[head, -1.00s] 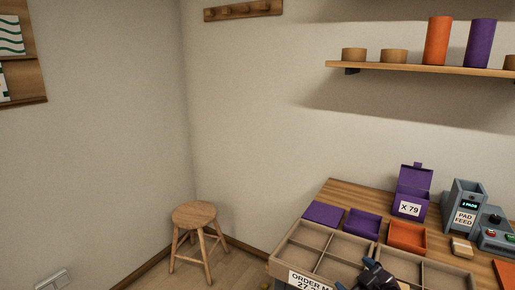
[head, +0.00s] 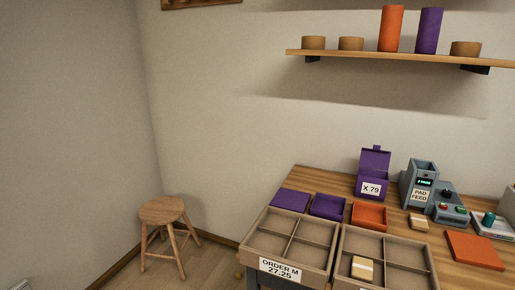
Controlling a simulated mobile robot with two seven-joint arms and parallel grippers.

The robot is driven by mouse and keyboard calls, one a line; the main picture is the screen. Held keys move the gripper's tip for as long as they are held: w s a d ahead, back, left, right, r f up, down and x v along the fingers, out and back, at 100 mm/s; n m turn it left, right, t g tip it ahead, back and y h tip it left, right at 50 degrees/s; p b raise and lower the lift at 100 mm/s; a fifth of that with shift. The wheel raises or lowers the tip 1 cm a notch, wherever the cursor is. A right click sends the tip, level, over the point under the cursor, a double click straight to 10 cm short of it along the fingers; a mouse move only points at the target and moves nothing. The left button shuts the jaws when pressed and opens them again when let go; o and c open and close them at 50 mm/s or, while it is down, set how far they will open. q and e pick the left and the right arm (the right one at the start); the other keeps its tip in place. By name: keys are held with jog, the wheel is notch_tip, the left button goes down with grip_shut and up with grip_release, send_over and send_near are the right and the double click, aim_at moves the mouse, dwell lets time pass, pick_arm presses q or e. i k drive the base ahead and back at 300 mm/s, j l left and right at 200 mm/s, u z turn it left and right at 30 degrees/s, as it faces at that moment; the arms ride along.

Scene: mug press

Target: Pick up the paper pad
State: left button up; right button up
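A small tan paper pad (head: 418,222) lies on the table in front of the grey pad feed (head: 421,186). A similar tan block with a pale band (head: 362,268), which looks like another pad, lies in a left compartment of the right divided tray (head: 412,254). Neither of my grippers is in view, so their state is hidden.
The left divided tray (head: 243,250), labelled ORDER M 27.25, is empty. Purple trays (head: 328,207), an orange tray (head: 370,215), a purple box (head: 374,176) and an orange sheet (head: 473,251) stand around. A stool (head: 162,212) is at the left.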

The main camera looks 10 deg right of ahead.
aim_at(417, 221)
jog(key=z, duration=1.4)
